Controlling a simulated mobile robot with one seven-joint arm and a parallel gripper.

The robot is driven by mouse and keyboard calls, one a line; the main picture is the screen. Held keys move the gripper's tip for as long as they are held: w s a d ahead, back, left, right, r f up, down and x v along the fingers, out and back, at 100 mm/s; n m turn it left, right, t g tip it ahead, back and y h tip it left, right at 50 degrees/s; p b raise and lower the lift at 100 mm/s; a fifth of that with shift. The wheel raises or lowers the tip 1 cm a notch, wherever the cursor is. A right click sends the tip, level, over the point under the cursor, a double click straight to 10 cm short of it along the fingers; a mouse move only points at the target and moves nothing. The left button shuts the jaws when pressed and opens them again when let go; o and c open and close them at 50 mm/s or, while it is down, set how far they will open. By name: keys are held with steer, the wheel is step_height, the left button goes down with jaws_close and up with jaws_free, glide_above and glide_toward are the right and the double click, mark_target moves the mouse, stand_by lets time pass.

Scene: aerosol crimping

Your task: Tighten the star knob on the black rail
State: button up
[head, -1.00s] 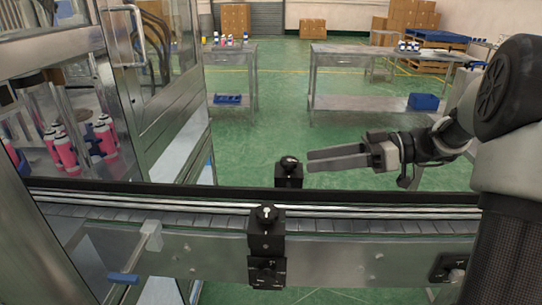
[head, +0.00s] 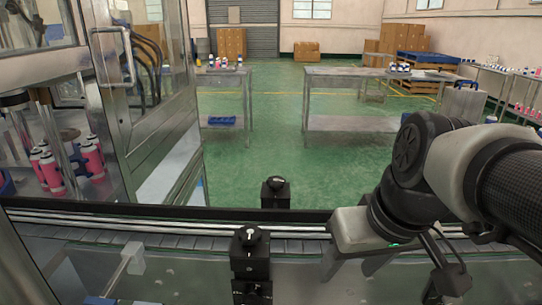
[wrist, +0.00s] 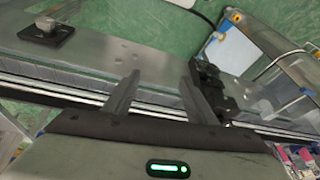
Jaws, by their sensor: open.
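Two black clamp blocks with dark knobs stand by the conveyor in the head view. The nearer knob (head: 250,235) tops a block on the near side, and the farther knob (head: 275,182) tops a block behind the black rail (head: 130,211). Which is the task's star knob, I cannot tell. My gripper (head: 348,270) is right of the near block, over the conveyor, fingers pointing down, apart from both knobs. In the wrist view my gripper (wrist: 160,77) is open and empty. A black clamp block (wrist: 208,82) is just right of the right finger; its knob is not clear.
The conveyor belt (head: 190,241) runs across the front. A glass-and-metal enclosure (head: 165,130) with pink bottles (head: 50,172) stands at the left. Tables (head: 350,95) stand far behind, with open green floor between.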

steer(key=s+d+m+t+h, duration=0.1)
steer(key=d+m+t, duration=0.1)
steer(key=m+g+y+p, duration=0.4)
steer(key=m+y+p, duration=1.45)
steer(key=p, duration=0.25)
glide_toward(276, 185)
steer(key=w+a+p, duration=0.3)
steer(key=a, duration=1)
steer(key=shift+w+a+r+h, duration=0.2)
steer(key=shift+a+r+h, duration=0.2)
steer(key=shift+r+h, duration=0.05)
steer(key=shift+m, duration=0.25)
steer(key=shift+c, duration=0.4)
